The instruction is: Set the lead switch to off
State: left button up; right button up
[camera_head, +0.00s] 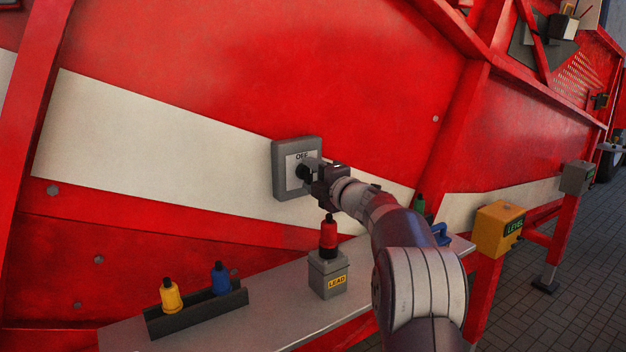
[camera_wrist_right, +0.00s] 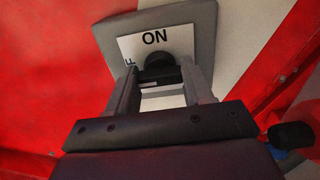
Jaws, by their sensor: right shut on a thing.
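A grey switch box (camera_head: 281,170) is fixed on the red and white machine wall, its pale plate reading OFF at the top in the head view. In the right wrist view the switch box (camera_wrist_right: 203,30) shows ON upright and part of another word at the left. Its black knob (camera_wrist_right: 160,62) sits between the fingers of my right gripper (camera_wrist_right: 161,84). In the head view, my right gripper (camera_head: 313,171) is shut on the knob and hides much of it, so I cannot tell which word it points to. My left gripper is out of view.
Below, a grey shelf (camera_head: 275,318) carries a red plug (camera_head: 328,236) in a grey LEAD holder (camera_head: 329,276). A black rack (camera_head: 196,312) holds a yellow plug (camera_head: 171,298) and a blue plug (camera_head: 220,280). A yellow LEVEL box (camera_head: 494,229) stands right of my arm.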

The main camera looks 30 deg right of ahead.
jog(key=shift+f, duration=0.25)
jog(key=o, duration=1)
jog(key=shift+o, duration=0.2)
jog(key=shift+s+a+r, duration=0.1)
jog(key=shift+a+r, duration=0.05)
jog(key=shift+r, duration=0.05)
jog(key=shift+s+f, duration=0.1)
jog(key=shift+s, duration=0.3)
jog(key=s+d+b, duration=0.1)
jog(key=s+b, duration=0.2)
jog(key=s, duration=0.9)
jog(key=shift+w, duration=0.1)
